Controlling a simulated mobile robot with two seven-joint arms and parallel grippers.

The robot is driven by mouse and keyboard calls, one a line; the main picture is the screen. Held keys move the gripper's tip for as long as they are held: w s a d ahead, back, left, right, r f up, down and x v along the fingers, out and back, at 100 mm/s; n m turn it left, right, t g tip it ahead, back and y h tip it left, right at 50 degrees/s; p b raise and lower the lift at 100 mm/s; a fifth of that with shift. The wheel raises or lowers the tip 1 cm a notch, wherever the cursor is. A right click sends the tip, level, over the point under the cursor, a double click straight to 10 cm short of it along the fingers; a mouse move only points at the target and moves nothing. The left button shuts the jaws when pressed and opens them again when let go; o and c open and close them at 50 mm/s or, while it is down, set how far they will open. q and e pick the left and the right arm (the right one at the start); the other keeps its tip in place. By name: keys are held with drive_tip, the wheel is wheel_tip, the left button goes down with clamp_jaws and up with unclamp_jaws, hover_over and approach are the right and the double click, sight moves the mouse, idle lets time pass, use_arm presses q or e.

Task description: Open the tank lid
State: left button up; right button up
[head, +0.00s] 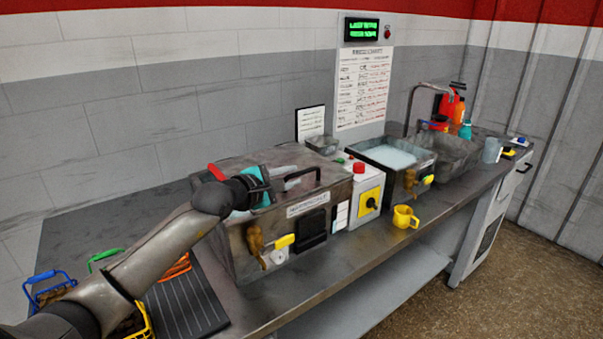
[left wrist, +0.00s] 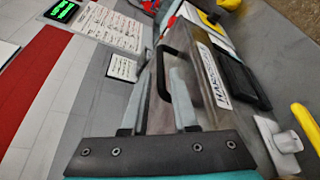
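The tank (head: 243,239) is a grey metal box on the bench, with its flat lid (head: 232,166) down. A dark bar handle (head: 318,172) stands on the lid; it also shows in the left wrist view (left wrist: 168,62). My left gripper (head: 290,178) is over the lid beside the handle. In the left wrist view its two grey fingers (left wrist: 157,98) are apart, with nothing clearly held. The handle's near part overlaps the right finger there, so I cannot tell whether they touch. My right gripper is in neither view.
A control box (head: 366,193) with a red button stands right of the tank. Beyond it are an open water basin (head: 425,160) and a sink (head: 462,150). A yellow mug (head: 404,217) sits near the bench edge. Coloured baskets (head: 48,287) lie at left.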

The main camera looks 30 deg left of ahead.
sight(297, 175)
use_arm(q)
drive_tip(key=shift+x, duration=2.5)
drive_tip(key=shift+c, duration=0.3)
clamp_jaws()
